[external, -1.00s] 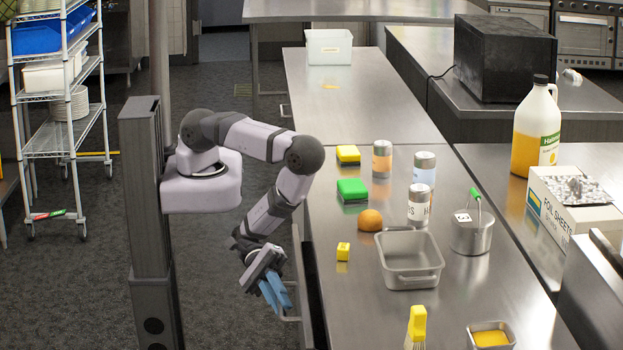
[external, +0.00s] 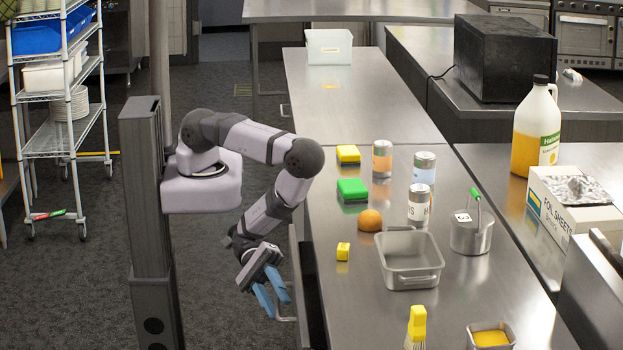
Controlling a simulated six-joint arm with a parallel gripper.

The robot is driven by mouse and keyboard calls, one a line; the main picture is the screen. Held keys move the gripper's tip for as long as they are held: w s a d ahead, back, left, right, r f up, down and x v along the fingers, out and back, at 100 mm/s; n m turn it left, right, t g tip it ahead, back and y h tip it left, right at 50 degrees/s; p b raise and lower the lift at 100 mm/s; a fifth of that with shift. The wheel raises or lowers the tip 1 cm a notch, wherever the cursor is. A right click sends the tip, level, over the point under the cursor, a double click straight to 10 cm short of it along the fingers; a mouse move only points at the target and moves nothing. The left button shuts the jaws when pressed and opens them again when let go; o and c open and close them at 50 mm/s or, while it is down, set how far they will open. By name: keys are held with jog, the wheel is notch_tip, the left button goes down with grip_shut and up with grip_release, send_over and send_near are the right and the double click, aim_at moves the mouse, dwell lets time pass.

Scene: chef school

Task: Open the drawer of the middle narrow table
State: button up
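The narrow table (external: 345,305) has a steel top, and its drawer (external: 296,270) is on its left side. The drawer stands partly out, with a dark gap between its front and the table edge. Its metal handle (external: 287,319) shows just below my fingertips. My gripper (external: 278,308) points down in front of the drawer, with its blue fingers apart. The fingers are at the handle and cover part of it. I cannot tell whether they touch it.
Sponges, cans, an orange, a steel pan (external: 410,278) and a pot (external: 471,232) stand on the table top. A wire shelf (external: 60,140) stands at the far left. The floor (external: 225,310) left of the drawer is clear.

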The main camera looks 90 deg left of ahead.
jog(key=p+v, duration=0.1)
jog(key=v, duration=0.5)
jog(key=shift+a, duration=0.35)
jog(key=shift+s, duration=0.2)
jog(key=shift+r, duration=0.1)
dwell(0.3)
